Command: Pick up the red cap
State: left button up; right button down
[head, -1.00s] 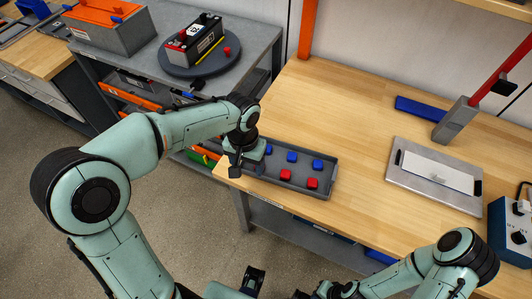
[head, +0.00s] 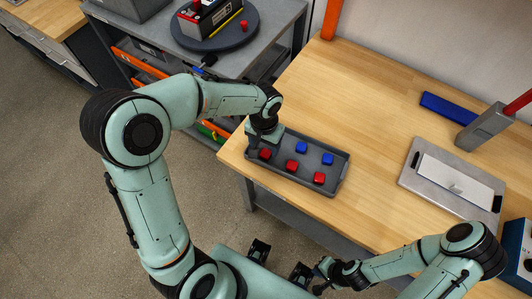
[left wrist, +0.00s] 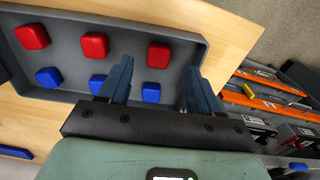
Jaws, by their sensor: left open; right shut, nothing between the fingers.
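A grey tray (head: 336,188) on the wooden bench holds red caps and blue caps in two rows. The red caps (head: 264,154), (head: 291,164) and (head: 319,177) form the near row; blue caps (head: 301,147) and (head: 328,159) show behind. My left gripper (head: 256,147) is above the tray's left end, close to the leftmost red cap. In the left wrist view its open fingers (left wrist: 156,68) point toward the end red cap (left wrist: 159,54) and the end blue cap (left wrist: 151,91), with nothing held. My right gripper (head: 320,277) is shut and empty at the bottom, away from the tray.
Another red cap (head: 243,26) stands on a dark turntable (head: 215,44) beside a battery on the grey bench. A metal plate with a white panel (head: 454,184) and a blue bar (head: 448,107) lie on the wooden bench. The bench behind the tray is clear.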

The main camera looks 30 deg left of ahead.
aim_at(266, 153)
pick_arm(q)
jog(key=f, duration=0.5)
jog(key=shift+w, duration=0.25)
jog(key=c, duration=1.1)
jog(key=shift+r, duration=0.2)
